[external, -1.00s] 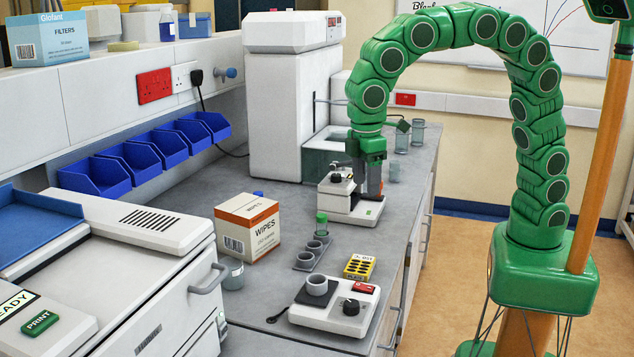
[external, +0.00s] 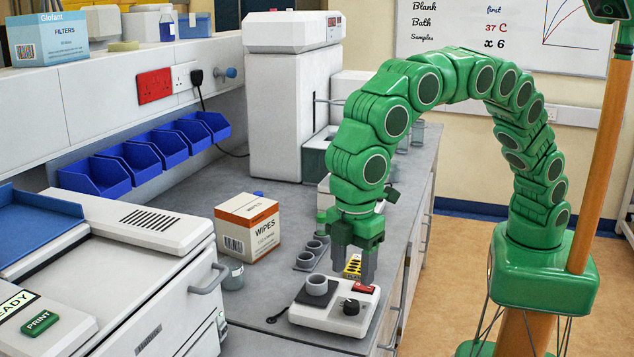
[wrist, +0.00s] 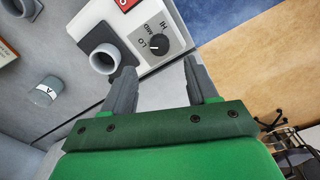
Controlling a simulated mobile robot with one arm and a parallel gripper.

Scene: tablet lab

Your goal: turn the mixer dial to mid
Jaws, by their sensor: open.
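The mixer (external: 330,322) is a white unit on the grey bench. Its black dial (external: 351,307) is at the right of the top, next to a red switch (external: 363,288). In the wrist view the dial (wrist: 158,44) has the marks LO, MID and HI on one side, and its white pointer appears to face LO. A grey cup (external: 316,285) sits on a dark pad on the mixer. My gripper (external: 354,268) points down above the back of the mixer, open and empty. In the wrist view the dial lies beyond and between the fingertips, not touched.
A labelled beaker (wrist: 43,91) is left of the mixer. The bench edge is close on the right.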

